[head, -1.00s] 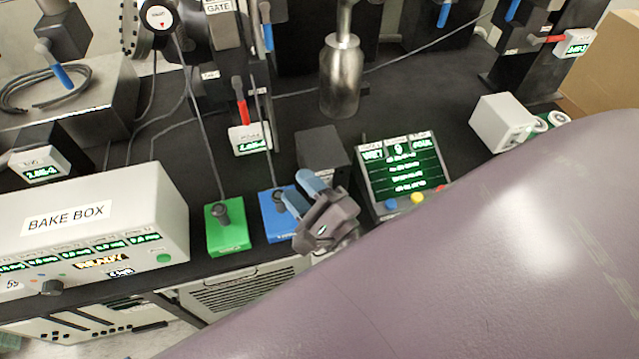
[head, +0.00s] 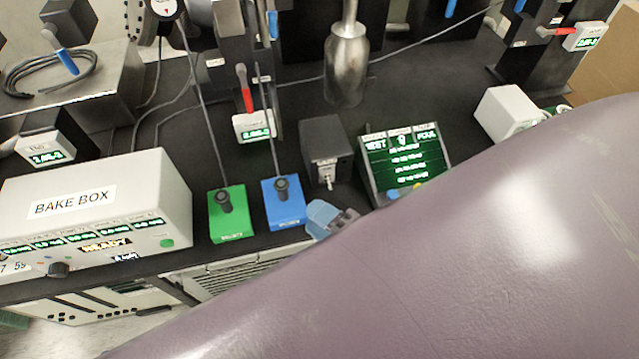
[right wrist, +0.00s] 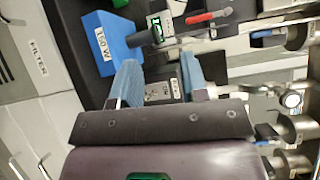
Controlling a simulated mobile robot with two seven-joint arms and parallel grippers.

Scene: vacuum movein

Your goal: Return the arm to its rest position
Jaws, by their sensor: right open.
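My right gripper (head: 330,217) shows at the front edge of the black bench, just right of and in front of the blue joystick box (head: 284,203). My large purple arm link hides most of it in the head view. In the right wrist view its two blue fingers (right wrist: 160,84) stand apart with nothing held between them. The blue box also shows in the right wrist view (right wrist: 108,42), ahead and to the left of the fingers. My left gripper is not in view.
A green joystick box (head: 230,213) and the bake box (head: 95,205) stand to the left. A dark grey box (head: 325,140) and a screen console (head: 405,160) stand behind the gripper. Open black bench top (head: 300,110) lies farther back.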

